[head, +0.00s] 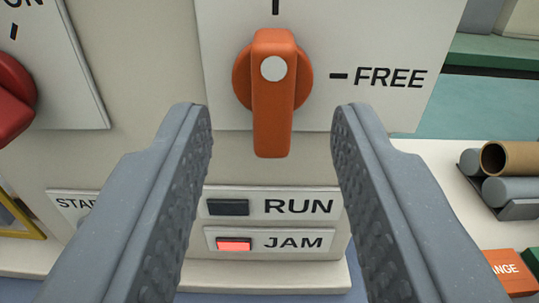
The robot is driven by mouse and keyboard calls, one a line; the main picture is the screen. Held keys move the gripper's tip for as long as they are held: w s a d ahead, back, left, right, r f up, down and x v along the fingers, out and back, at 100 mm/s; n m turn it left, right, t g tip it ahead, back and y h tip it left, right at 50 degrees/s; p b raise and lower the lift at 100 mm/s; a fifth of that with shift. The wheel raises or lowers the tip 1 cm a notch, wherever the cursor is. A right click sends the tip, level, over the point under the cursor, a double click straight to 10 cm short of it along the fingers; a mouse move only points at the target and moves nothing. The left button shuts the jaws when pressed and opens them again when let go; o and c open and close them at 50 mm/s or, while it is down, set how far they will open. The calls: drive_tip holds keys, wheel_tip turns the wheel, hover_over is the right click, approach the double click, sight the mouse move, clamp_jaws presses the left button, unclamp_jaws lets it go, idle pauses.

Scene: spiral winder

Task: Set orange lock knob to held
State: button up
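The orange lock knob (273,92) is in the upper middle of the head view, on a pale panel plate (370,40). It has a round base and a long handle that stands vertically, with a white dot near its upper end. A black tick sits above it, and a tick marked FREE (390,77) is to its right. No HELD label shows in view. My gripper (271,118) is open, with one finger on each side of the knob's handle. The fingers appear apart from the knob.
Below the knob are a dark RUN lamp (228,207) and a lit red JAM lamp (234,244). A red knob (12,95) is at the left edge. Grey rolls and a brown tube (508,158) lie at right, above an orange block (508,272).

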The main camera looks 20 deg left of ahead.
drive_tip(key=b+v, duration=0.2)
drive_tip(key=v, duration=0.8)
drive_tip(key=shift+s, duration=0.35)
drive_tip(key=shift+d, duration=0.1)
drive_tip(key=d+r+m+h+p, duration=0.1)
drive_tip(key=d+r+h, duration=0.25)
drive_tip(key=r, duration=0.75)
drive_tip(key=d+r+m+h, duration=0.2)
drive_tip(key=r+h, duration=0.2)
drive_tip(key=r, duration=0.8)
drive_tip(key=s+a+r+g+y, duration=0.1)
drive_tip(key=s+a+r, duration=0.4)
drive_tip(key=r, duration=0.3)
drive_tip(key=s+a+r+y+p, duration=0.1)
drive_tip(key=s+a+r, duration=0.4)
drive_tip(key=r, duration=0.3)
drive_tip(key=shift+s+a+m+g, duration=0.2)
drive_tip(key=shift+s+m+g, duration=0.2)
drive_tip(key=shift+s, duration=0.3)
drive_tip(key=shift+f, duration=0.1)
